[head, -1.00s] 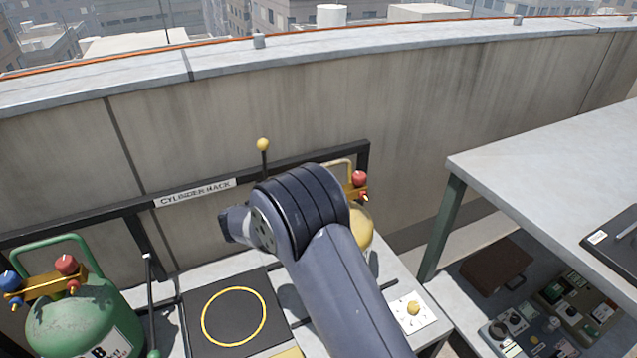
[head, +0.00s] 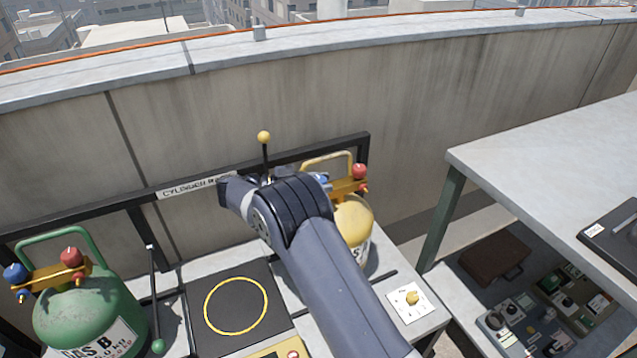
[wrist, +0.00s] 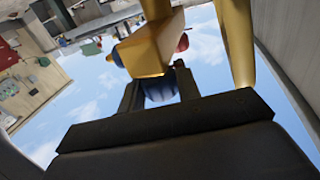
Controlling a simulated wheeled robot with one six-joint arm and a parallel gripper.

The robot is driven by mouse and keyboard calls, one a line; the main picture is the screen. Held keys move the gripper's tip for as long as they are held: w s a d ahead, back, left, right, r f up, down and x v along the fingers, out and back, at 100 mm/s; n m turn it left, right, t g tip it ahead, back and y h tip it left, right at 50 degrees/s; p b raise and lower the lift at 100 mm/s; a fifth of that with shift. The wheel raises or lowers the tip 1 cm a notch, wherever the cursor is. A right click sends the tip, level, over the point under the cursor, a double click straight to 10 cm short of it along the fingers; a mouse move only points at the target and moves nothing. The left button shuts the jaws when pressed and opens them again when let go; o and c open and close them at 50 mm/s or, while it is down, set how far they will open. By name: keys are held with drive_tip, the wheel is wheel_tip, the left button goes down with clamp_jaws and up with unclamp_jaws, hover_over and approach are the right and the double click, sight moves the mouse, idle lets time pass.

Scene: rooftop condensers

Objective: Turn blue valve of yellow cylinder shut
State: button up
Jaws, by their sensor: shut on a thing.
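The yellow cylinder (head: 354,222) stands at the right end of the rack, partly behind my arm. Its yellow valve block (head: 347,187) carries a red valve (head: 359,171) on the right and a blue valve (head: 321,178) on the left, mostly hidden by my arm. In the wrist view my gripper (wrist: 161,82) is shut on the blue valve (wrist: 160,91), one finger on each side of it. The yellow block (wrist: 150,48) and the red valve (wrist: 183,42) show just beyond. How far the valve is turned cannot be told.
A green cylinder (head: 88,312) with its own blue and red valves stands at the left. A black pad with a yellow ring (head: 236,306) lies between. A lever with a yellow ball (head: 264,138) rises behind my arm. A grey table (head: 545,165) stands at the right.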

drive_tip(key=shift+r, duration=0.15)
drive_tip(key=o, duration=1)
drive_tip(key=shift+c, duration=0.2)
wheel_tip(320, 180, up, 10)
drive_tip(key=shift+d+f+p, duration=0.1)
drive_tip(key=shift+p, duration=0.2)
wheel_tip(320, 180, down, 10)
drive_tip(key=shift+f+b, duration=0.1)
drive_tip(key=shift+b, duration=0.25)
drive_tip(key=shift+t, duration=0.3)
